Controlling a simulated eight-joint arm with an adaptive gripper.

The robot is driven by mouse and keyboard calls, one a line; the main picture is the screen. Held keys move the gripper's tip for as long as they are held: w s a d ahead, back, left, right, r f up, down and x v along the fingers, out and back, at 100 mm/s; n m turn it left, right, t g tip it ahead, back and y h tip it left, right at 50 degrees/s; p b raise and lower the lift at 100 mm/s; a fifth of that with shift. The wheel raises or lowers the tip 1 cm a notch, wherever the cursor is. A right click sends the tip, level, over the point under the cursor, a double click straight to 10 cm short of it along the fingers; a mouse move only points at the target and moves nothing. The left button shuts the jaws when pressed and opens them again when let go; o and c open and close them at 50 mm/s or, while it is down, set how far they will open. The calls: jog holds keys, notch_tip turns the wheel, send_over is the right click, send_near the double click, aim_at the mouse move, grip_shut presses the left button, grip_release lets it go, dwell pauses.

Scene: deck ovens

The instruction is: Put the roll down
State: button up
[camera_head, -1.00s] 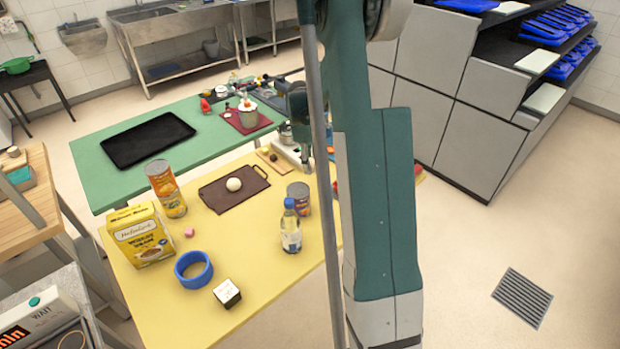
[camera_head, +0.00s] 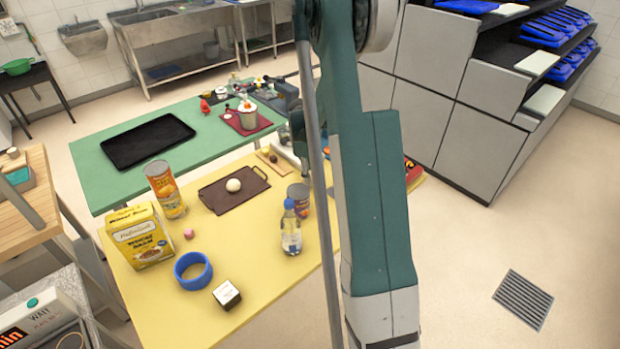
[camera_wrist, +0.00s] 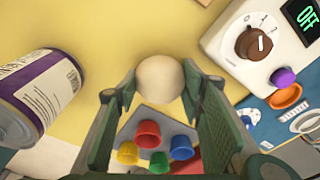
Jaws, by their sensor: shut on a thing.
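In the wrist view a pale round roll (camera_wrist: 160,76) sits between the fingertips of my gripper (camera_wrist: 160,88). The gripper is shut on it, over the yellow tabletop. In the head view my arm hides most of the gripper, and the held roll cannot be made out there. A whitish ball (camera_head: 233,184) lies on a dark brown board (camera_head: 222,200) on the yellow table (camera_head: 250,275), apart from my gripper.
A can (camera_wrist: 40,95) stands left of my gripper in the wrist view. A white device with a knob (camera_wrist: 255,42) is at right, several coloured cups (camera_wrist: 148,133) below.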

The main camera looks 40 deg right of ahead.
jog(key=shift+f, duration=0.4)
jog(key=shift+f, duration=0.1)
jog(key=o, duration=0.8)
jog(key=r, duration=0.8)
jog(key=w+a+r+p, duration=0.1)
jog(key=r, duration=0.3)
jog(key=shift+w+r, duration=0.1)
dwell(0.3)
